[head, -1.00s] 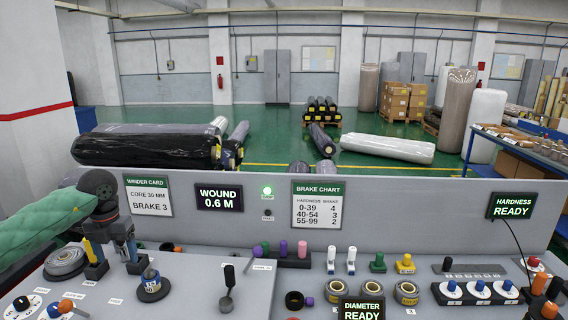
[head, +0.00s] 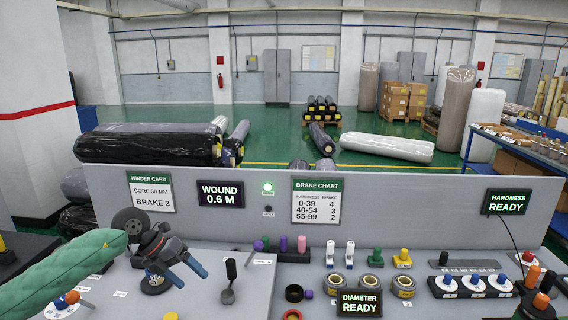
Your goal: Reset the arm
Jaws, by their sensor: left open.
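My left arm, in a green sleeve, comes in from the left edge of the head view. My left gripper (head: 190,275) is open, its two blue-tipped fingers apart and pointing down to the right. It hangs over the left part of the grey control panel (head: 215,300). A small spool on a dark round base (head: 155,287) shows partly behind the gripper; I cannot tell whether they touch. Nothing is seen between the fingers.
A black lever (head: 229,283) stands just right of the gripper. Coloured pegs (head: 301,244), several ringed spools (head: 370,284) and a DIAMETER display (head: 359,303) are further right. A grey upright board (head: 400,210) with signs closes the panel's back.

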